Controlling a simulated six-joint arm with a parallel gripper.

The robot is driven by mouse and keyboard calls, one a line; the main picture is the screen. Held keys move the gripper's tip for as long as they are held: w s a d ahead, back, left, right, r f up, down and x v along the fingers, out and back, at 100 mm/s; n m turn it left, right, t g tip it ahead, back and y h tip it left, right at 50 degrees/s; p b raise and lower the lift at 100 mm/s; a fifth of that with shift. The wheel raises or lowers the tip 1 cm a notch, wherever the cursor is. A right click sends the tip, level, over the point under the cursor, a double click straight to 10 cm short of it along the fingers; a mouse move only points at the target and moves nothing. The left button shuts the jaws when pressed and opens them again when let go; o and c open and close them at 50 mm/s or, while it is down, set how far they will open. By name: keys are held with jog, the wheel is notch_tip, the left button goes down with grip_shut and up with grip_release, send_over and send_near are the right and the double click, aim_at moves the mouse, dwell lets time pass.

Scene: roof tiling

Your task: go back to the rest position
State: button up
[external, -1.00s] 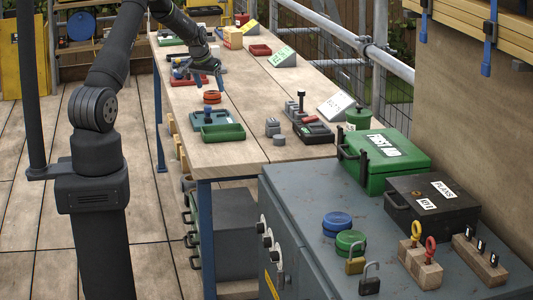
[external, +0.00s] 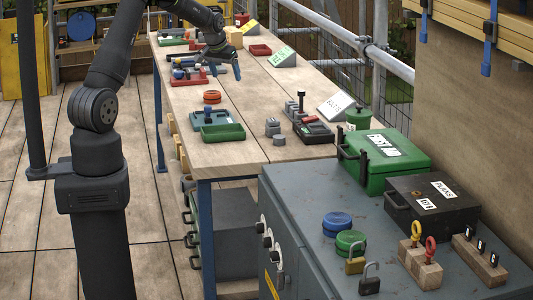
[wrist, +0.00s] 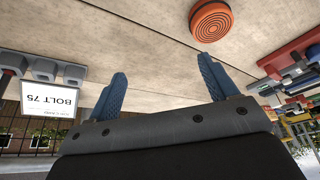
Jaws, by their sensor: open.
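My gripper (external: 222,70) is above the far half of the long wooden workbench (external: 240,100) in the external view. In the wrist view its two blue fingertips (wrist: 163,90) stand well apart with nothing between them. An orange ribbed round disc (wrist: 211,20) lies on the bench ahead of the fingers. It also shows in the external view (external: 211,97), nearer than the gripper.
A red tray (external: 190,76) with small parts lies left of the gripper. A green tray (external: 222,132), grey blocks (external: 273,127) and a white sign (external: 336,106) stand on the near half. A metal railing (external: 345,40) runs along the right.

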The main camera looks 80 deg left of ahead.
notch_tip(320, 180, up, 8)
jog(key=w+d, duration=0.2)
jog(key=d, duration=0.1)
jog(key=w+d+m, duration=0.2)
jog(key=w+d, duration=0.2)
jog(key=d, duration=0.6)
jog(key=w+d+m+h, duration=0.1)
jog(key=w+d, duration=0.4)
jog(key=d, duration=0.5)
jog(key=w+d+m+t+h, duration=0.1)
jog(key=w+d+m, duration=0.2)
jog(key=d, duration=0.6)
jog(key=shift+w+d+r, duration=0.15)
jog(key=shift+w+d, duration=0.25)
jog(key=shift+w, duration=0.85)
